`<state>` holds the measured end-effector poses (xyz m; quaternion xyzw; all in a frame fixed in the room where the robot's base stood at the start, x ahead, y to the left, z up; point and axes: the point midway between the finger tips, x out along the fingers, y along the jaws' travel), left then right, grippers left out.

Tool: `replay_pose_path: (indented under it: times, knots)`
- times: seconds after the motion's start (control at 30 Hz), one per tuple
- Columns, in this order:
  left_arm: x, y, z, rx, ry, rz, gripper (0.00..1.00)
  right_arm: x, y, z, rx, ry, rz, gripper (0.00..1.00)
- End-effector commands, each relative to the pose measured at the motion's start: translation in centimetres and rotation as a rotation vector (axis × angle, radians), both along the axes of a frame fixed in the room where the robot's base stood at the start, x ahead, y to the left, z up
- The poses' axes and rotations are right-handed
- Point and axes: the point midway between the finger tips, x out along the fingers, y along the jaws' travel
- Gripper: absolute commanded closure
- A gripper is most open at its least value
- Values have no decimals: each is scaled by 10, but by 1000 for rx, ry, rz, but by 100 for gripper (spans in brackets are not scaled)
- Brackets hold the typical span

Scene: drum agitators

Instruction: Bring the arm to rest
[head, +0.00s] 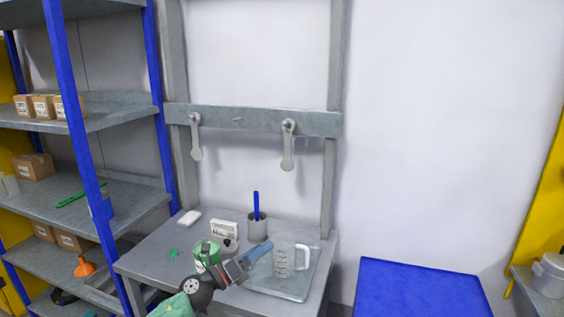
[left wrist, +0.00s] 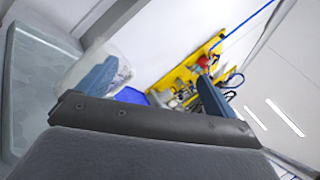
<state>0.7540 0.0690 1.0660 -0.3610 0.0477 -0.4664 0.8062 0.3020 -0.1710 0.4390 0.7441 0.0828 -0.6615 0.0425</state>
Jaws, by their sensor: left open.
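My left gripper (head: 252,262) is low over the steel table (head: 150,262), just left of a clear measuring jug (head: 283,262). Its blue fingers also show in the left wrist view (left wrist: 157,80), spread apart with nothing between them. In that view the see-through jug (left wrist: 84,68) is behind the left finger; I cannot tell whether they touch. The jug stands upright on a grey tray (head: 305,285). Two grey agitator-like pieces, left (head: 196,140) and right (head: 288,148), hang from the wall rail (head: 240,119). My right gripper is not in view.
A green-topped can (head: 207,250) is close behind my left wrist. A grey cup with a blue stick (head: 257,225), a white box (head: 224,229) and a white block (head: 189,217) stand farther back. Blue-post shelving (head: 70,120) is left; a blue surface (head: 420,290) is right.

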Motion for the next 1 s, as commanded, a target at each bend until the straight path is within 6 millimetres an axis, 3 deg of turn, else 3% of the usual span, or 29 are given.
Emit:
replay_pose_path:
  times: [0.27,0.57,0.77,1.0]
  knots:
    - [-27,38,-19,-496,345,231,8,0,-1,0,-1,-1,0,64]
    - [-72,95,-86,-955,750,512,8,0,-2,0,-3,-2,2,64]
    - [-122,125,-144,-1205,1017,714,8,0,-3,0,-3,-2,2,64]
    - [-217,147,-218,-1476,1368,1008,8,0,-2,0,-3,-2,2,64]
